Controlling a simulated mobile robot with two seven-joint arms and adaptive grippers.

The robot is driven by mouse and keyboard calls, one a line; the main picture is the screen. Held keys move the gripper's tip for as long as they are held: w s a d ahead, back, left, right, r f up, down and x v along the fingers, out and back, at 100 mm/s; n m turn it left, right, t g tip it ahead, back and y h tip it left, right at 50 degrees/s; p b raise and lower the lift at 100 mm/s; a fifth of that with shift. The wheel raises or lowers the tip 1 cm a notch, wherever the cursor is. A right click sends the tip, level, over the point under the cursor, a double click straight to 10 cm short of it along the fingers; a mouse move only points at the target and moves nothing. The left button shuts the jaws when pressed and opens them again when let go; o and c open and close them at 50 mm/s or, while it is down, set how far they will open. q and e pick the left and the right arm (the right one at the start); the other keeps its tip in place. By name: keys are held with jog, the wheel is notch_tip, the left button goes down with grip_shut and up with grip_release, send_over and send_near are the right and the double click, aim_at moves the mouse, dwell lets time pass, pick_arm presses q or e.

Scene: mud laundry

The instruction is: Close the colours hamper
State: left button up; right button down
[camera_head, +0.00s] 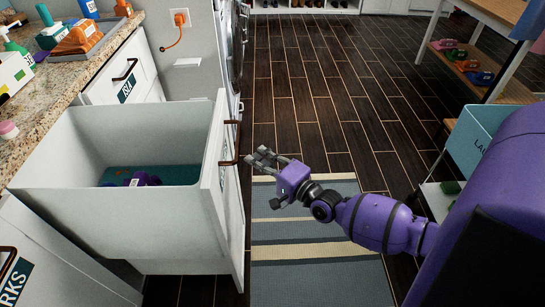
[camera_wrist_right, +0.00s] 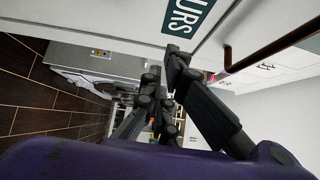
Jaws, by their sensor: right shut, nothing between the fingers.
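The colours hamper (camera_head: 232,190) is a white pull-out drawer, standing open. Teal and purple cloth (camera_head: 140,178) lies in it. Its brown handle (camera_head: 229,162) is on the front's outer face. In the right wrist view the front shows a green label (camera_wrist_right: 187,16) ending in "URS" and the handle (camera_wrist_right: 272,50). My right gripper (camera_head: 258,156) is shut and empty, just right of the handle in the head view, with its fingers towards the hamper front. Whether it touches the front or handle I cannot tell. My left gripper is not in view.
Another closed drawer (camera_head: 125,82) is beyond the hamper, and one labelled "RKS" (camera_head: 22,270) is nearer. A striped rug (camera_head: 310,262) lies right of the hamper. A blue bin (camera_head: 472,140) stands at the right.

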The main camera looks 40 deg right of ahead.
pick_arm(q)
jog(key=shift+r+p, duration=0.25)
jog(key=shift+p, duration=0.1)
pick_arm(e)
jog(key=shift+w+a, duration=0.65)
jog(key=shift+a, duration=0.25)
jog(key=shift+w+a, duration=0.65)
jog(key=shift+a, duration=0.2)
jog(key=shift+a, duration=0.1)
